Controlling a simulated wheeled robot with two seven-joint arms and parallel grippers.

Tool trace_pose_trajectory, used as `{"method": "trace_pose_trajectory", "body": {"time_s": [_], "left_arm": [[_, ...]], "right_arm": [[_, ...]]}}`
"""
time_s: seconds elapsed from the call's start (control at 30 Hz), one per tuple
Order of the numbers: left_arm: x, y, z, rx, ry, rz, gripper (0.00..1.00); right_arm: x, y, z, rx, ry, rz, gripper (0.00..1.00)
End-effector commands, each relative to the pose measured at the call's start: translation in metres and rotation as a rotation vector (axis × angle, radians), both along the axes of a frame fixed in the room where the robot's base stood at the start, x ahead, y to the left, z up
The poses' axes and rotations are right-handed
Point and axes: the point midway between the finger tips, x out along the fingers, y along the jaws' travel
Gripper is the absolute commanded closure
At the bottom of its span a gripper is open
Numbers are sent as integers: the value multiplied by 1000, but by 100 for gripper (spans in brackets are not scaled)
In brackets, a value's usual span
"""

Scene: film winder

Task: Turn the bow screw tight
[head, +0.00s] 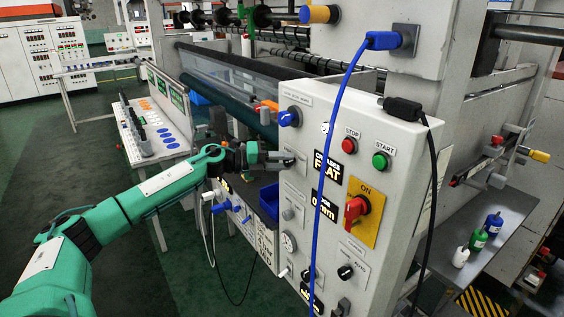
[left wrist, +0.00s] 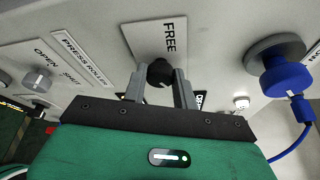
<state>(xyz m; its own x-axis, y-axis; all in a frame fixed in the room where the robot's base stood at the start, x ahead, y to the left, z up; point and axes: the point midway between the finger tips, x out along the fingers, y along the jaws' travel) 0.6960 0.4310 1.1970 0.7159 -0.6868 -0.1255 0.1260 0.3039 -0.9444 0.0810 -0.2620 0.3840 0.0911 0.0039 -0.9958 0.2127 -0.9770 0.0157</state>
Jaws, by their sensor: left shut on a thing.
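My left gripper (head: 284,159) reaches the light grey control panel (head: 330,262) from the left in the head view. In the left wrist view its two grey fingers (left wrist: 160,88) are closed on either side of a round black knob (left wrist: 160,73). A grey plate reading FREE (left wrist: 166,38) is beside this knob. In the head view the gripper hides the knob. No label naming the bow screw is readable. A black display reading FLAT (head: 328,167) is just right of the gripper. My right gripper is not in view.
A blue knob (head: 289,117) is above the gripper, and a grey knob (head: 289,213) is below. A blue cable (head: 332,130) hangs across the panel. STOP (head: 349,145) and START (head: 380,161) buttons and a red switch (head: 354,210) are to the right.

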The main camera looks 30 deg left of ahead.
Motion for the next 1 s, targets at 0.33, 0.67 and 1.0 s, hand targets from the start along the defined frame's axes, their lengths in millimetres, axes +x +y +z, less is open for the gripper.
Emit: {"method": "trace_pose_trajectory", "body": {"time_s": [0.33,0.67,1.0], "left_arm": [[-1,-1,-3,9,1,-3,94],[0,-1,-2,7,-1,-2,50],[-11,11,-2,8,-1,1,50]], "right_arm": [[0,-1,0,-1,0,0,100],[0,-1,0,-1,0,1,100],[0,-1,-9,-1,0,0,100]]}}
